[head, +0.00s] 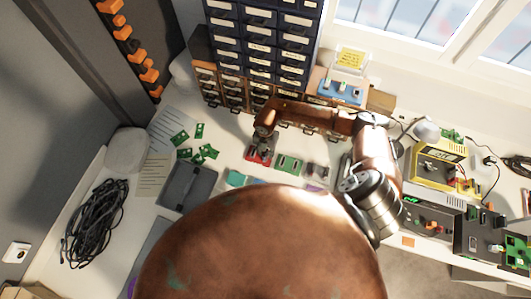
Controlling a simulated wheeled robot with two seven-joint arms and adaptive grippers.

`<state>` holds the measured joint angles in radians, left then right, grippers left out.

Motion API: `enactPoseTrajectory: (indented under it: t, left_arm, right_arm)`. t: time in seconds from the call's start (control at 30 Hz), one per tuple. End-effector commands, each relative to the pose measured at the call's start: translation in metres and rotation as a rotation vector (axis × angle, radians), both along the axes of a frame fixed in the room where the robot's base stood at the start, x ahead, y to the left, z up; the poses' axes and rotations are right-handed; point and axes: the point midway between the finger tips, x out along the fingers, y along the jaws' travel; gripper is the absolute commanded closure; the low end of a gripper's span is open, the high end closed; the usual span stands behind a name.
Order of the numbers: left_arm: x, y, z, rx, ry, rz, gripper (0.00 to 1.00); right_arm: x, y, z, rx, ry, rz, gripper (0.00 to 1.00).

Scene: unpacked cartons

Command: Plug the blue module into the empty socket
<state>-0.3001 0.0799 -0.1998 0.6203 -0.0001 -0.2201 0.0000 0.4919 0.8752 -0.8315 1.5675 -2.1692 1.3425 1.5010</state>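My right gripper (263,146) is at the end of the rusty-brown arm that comes in from the right and points down over a red board (253,158) on the white bench. Its fingers are small and dark here, so I cannot tell whether they are open, shut or touching the board. I cannot pick out the blue module or the empty socket for sure. A blue block (341,95) stands below a yellow note at the back of the bench. A green board (289,165) lies right of the red one. My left gripper is not in view.
A tall drawer cabinet (262,45) stands behind my gripper. Small green boards (197,152), a grey tray (187,188) and a black cable coil (93,225) lie to the left. A yellow device (440,160) and dark equipment (477,238) occupy the right.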

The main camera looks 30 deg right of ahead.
Motion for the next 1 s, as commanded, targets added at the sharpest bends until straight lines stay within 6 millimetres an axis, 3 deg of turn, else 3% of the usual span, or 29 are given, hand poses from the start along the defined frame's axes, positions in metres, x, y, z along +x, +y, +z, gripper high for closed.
enactPoseTrajectory:
  t: [0.37,0.8,1.0]
  left_arm:
    - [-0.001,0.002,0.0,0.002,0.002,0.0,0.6]
    - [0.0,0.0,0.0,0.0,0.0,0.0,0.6]
    - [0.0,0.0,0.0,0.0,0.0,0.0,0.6]
  right_arm:
    - [0.001,0.0,0.008,0.0,-0.001,0.0,0.74]
    - [0.0,-0.001,0.091,-0.002,-0.003,0.001,0.74]
    - [0.0,0.0,0.115,0.0,-0.001,0.001,0.74]
